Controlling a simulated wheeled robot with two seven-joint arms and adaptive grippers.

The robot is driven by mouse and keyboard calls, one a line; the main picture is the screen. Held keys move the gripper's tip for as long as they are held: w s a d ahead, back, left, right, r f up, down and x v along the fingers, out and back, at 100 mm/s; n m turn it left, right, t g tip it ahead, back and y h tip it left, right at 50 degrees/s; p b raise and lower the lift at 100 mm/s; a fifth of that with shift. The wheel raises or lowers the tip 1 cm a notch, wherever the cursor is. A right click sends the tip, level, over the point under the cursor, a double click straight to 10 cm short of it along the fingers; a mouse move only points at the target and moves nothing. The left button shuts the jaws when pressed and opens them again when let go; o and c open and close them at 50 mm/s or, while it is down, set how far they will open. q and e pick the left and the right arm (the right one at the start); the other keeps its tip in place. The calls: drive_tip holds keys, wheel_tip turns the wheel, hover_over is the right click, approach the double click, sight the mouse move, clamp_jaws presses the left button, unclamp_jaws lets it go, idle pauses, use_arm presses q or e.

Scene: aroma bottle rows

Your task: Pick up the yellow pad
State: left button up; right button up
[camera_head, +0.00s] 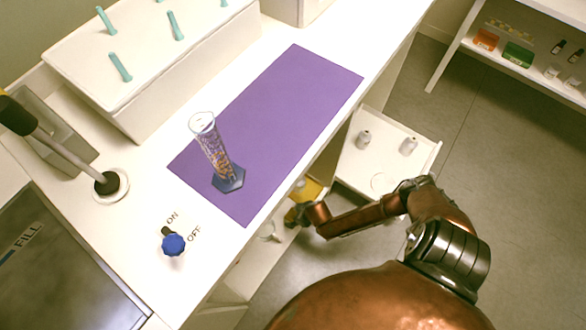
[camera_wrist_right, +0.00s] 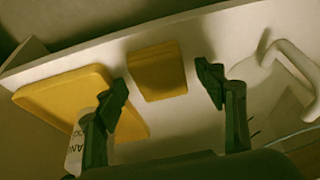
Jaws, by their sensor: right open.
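The yellow pad (camera_wrist_right: 157,70) is a small thick block on a pale shelf, seen between my right gripper's fingers in the right wrist view. My right gripper (camera_wrist_right: 164,84) is open, with one dark finger on each side of the pad. I cannot tell how far the fingertips are from it. In the head view my right gripper (camera_head: 294,214) reaches under the counter edge. Something yellow (camera_head: 306,190) shows beside it, partly hidden by the gripper; I cannot tell whether it is the pad or the tray. My left gripper is not in view.
A flat yellow tray (camera_wrist_right: 62,96) lies left of the pad, with a white bottle (camera_wrist_right: 74,150) near it. A white curved object (camera_wrist_right: 290,62) is at right. Above, the counter holds a purple mat (camera_head: 290,100) and a bead-filled cylinder (camera_head: 215,155).

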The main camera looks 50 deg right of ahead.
sight(292, 214)
drive_tip(key=shift+c, duration=0.2)
drive_tip(key=c, duration=1.2)
